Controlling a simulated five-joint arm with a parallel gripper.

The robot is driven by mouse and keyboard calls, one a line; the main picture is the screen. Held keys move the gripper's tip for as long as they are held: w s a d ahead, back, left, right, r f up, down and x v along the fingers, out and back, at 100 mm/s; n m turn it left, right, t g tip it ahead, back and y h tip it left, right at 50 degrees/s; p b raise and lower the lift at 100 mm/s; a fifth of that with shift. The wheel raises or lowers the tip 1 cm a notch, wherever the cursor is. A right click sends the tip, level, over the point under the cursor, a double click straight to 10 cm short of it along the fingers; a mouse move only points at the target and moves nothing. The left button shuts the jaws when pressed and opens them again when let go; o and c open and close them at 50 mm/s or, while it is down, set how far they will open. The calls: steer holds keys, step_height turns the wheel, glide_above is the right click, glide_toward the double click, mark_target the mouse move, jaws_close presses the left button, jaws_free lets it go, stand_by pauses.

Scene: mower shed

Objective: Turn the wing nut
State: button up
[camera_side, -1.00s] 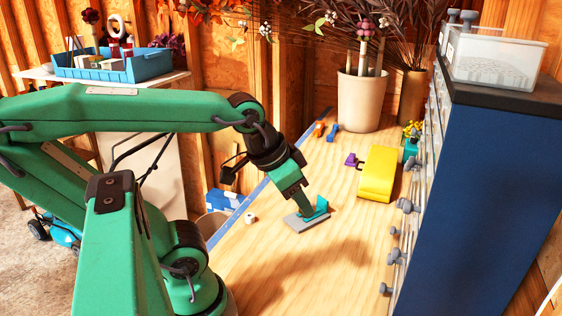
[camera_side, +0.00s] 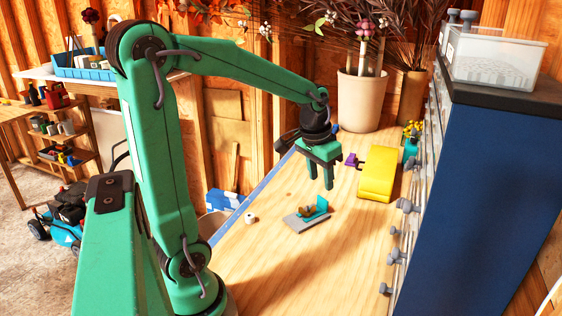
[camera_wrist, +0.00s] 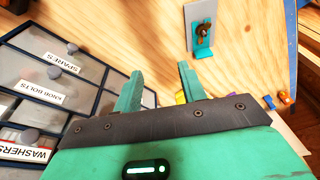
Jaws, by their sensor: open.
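The wing nut (camera_side: 307,211), small and brownish, sits on a fixture made of a grey plate (camera_side: 293,224) and an upright teal bracket (camera_side: 321,207). In the wrist view the wing nut (camera_wrist: 203,31) shows dark brown on the fixture near the top of the picture. Its exact wing angle is hard to tell. My gripper (camera_side: 320,183) points down above and behind the fixture, with its fingers apart and nothing between them. In the wrist view both green fingers of my gripper (camera_wrist: 160,72) are spread, clear of the wing nut.
A yellow object (camera_side: 377,174) and a purple one (camera_side: 351,160) lie right of my gripper. A large planter (camera_side: 362,102) stands at the back. The blue drawer cabinet (camera_side: 470,190) with protruding knobs bounds the right side. A small white item (camera_side: 250,218) lies left of the fixture.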

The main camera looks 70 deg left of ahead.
steer(key=w+a+f+n+g, duration=0.1)
steer(key=w+a+f, duration=0.2)
steer(key=a+f, duration=0.3)
steer(key=n+g, duration=0.1)
glide_toward(307, 213)
steer(key=shift+w+a+f+h, duration=0.1)
steer(key=shift+w+a+h, duration=0.1)
steer(key=shift+a, duration=0.15)
steer(key=shift+w+a+h, duration=0.15)
steer(key=shift+a+h, duration=0.05)
steer(key=shift+a, duration=0.2)
steer(key=shift+f, duration=3.9)
steer(key=shift+c, duration=0.2)
jaws_close()
